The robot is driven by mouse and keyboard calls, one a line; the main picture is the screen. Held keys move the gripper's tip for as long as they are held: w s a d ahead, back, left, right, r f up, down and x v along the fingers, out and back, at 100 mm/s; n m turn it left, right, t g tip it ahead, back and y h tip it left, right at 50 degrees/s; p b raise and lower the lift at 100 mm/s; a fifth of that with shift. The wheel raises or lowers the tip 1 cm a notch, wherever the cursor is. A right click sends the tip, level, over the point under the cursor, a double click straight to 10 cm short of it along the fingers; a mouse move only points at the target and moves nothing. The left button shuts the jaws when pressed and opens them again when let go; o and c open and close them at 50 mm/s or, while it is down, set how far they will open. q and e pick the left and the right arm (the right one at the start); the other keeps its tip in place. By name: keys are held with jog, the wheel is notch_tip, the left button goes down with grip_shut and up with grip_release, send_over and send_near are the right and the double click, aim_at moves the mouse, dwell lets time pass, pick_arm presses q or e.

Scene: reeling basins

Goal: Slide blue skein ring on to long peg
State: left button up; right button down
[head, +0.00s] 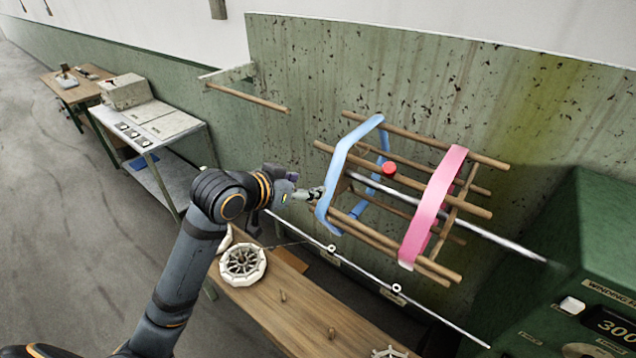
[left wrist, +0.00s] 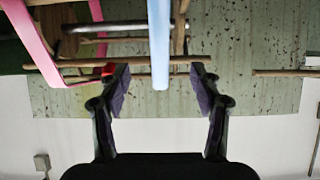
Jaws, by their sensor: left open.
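The blue skein ring (head: 340,165) hangs around the wooden bars of the reel (head: 400,190), near its left end. My left gripper (head: 312,193) is at the ring's left side with its fingers open. In the left wrist view, the blue ring (left wrist: 159,45) passes as a band between the open fingers (left wrist: 160,80), with a gap on each side. The long wooden peg (head: 248,97) sticks out from a bracket on the wall, up and left of the reel, and is bare. My right gripper is out of view.
A pink ring (head: 430,205) sits around the reel's right end. A red knob (head: 389,169) is at the reel's middle. A bench (head: 270,312) with a white spoked wheel (head: 243,264) and a thin metal rod (head: 365,272) lie below. A green machine (head: 590,240) stands at right.

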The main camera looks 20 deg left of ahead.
aim_at(330, 182)
pick_arm(q)
jog(key=b+x, duration=0.1)
jog(key=x, duration=1.1)
grip_shut()
dwell(0.5)
